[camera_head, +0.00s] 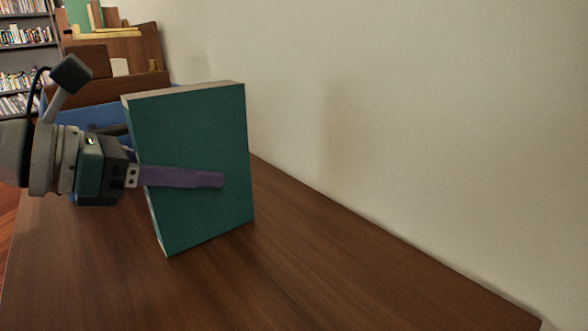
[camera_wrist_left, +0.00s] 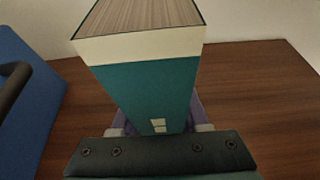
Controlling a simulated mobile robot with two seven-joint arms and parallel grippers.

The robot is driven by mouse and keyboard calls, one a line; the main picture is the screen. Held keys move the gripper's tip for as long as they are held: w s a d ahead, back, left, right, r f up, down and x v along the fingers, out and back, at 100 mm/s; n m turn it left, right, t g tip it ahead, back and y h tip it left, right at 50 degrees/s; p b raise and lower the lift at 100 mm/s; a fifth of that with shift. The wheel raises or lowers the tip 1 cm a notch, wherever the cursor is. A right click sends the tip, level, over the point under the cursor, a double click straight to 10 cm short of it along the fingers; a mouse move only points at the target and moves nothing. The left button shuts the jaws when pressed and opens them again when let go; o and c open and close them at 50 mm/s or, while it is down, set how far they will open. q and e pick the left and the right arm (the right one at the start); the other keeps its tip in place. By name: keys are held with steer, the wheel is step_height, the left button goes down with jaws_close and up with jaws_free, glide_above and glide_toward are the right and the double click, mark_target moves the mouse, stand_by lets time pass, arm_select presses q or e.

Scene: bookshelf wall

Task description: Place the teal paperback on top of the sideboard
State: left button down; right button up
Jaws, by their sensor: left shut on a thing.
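The teal paperback (camera_head: 195,135) is upright and slightly tilted in the head view, over the brown wooden top of the sideboard (camera_head: 330,270). My left gripper (camera_head: 215,180) comes in from the left and is shut on the book, with one purple finger across its front cover. The other finger is hidden behind the book. The left wrist view shows the book (camera_wrist_left: 150,85) between the fingers, its spine toward the camera. I cannot tell whether the book's lower edge touches the sideboard top. My right gripper is in neither view.
A blue object (camera_head: 85,113) stands behind the gripper; a blue thing with a dark handle (camera_wrist_left: 25,100) shows in the left wrist view. Brown wooden furniture (camera_head: 135,50) and bookshelves (camera_head: 25,60) are farther back. A pale wall (camera_head: 420,120) borders the sideboard. Its near right part is clear.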

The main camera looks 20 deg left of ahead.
arm_select(q)
steer(key=shift+w, duration=0.1)
steer(key=c, duration=0.9)
jaws_free()
steer(key=shift+f, duration=0.2)
steer(key=o, duration=0.5)
steer(key=shift+r, duration=0.1)
steer(key=shift+a+r, duration=0.1)
steer(key=shift+r, duration=0.1)
steer(key=v, duration=1.2)
steer(key=shift+p, duration=0.45)
steer(key=shift+f, duration=0.1)
